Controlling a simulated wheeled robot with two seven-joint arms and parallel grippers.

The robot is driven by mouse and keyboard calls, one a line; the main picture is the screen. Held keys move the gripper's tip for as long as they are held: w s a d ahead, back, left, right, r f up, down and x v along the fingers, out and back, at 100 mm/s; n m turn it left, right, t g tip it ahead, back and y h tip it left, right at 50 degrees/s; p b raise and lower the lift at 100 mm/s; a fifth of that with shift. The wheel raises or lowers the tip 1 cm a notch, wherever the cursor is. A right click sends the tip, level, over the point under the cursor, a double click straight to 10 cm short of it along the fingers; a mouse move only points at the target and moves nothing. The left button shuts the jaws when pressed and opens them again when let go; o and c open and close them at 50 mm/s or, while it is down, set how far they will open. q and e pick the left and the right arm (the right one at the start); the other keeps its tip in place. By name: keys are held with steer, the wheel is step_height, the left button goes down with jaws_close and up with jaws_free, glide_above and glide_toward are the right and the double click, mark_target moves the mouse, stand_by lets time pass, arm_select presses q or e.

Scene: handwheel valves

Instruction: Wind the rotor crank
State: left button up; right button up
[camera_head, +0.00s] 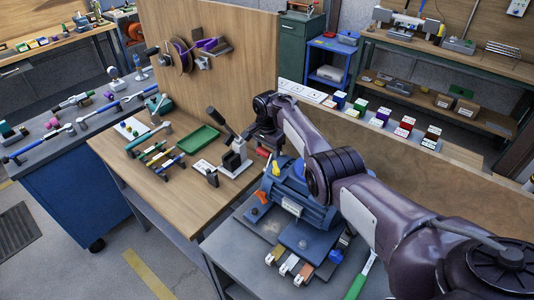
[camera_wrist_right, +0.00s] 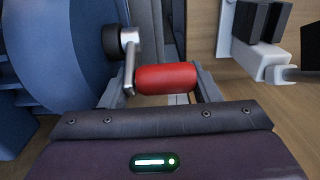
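The blue motor-like machine (camera_head: 298,192) sits on the grey bench, partly hidden by my right arm. Its red crank handle (camera_head: 262,152) shows just under my right gripper (camera_head: 266,135). In the right wrist view the blue round housing (camera_wrist_right: 55,60) fills the left. A metal crank arm (camera_wrist_right: 130,62) runs from a black hub (camera_wrist_right: 113,40) to the red handle (camera_wrist_right: 165,78), which lies level across the picture. The two fingers of my right gripper (camera_wrist_right: 160,88) stand wide apart, one near each end of the handle. No firm grip shows. My left gripper is not in view.
A clamp-like grey fixture (camera_head: 236,157) stands on the wooden table close left of the gripper; its base shows right in the wrist view (camera_wrist_right: 262,58). A green tray (camera_head: 198,139) and a row of tools (camera_head: 160,155) lie further left. A wooden panel (camera_head: 235,50) rises behind.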

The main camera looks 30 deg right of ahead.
steer(key=shift+a+r+p, duration=0.1)
steer(key=shift+r+p, duration=0.05)
steer(key=shift+p, duration=0.4)
steer(key=h+p, duration=0.1)
steer(key=p, duration=0.2)
steer(key=a+r+t+h+p, duration=0.1)
steer(key=p, duration=0.2)
steer(key=shift+s+h, duration=0.3)
steer(key=shift+h, duration=0.1)
steer(key=shift+a+f+t+h+p, duration=0.15)
steer(key=shift+a+t+h+p, duration=0.15)
steer(key=shift+h+p, duration=0.25)
steer(key=shift+s+a+t+h, duration=0.15)
steer(key=shift+a+t+h, duration=0.1)
steer(key=shift+h, duration=0.4)
steer(key=shift+s+a+t+h, duration=0.1)
steer(key=shift+a+t+h, duration=0.15)
steer(key=shift+h, duration=0.35)
steer(key=o, duration=0.7)
steer(key=shift+b+v, duration=0.5)
steer(key=shift+v, duration=3.4)
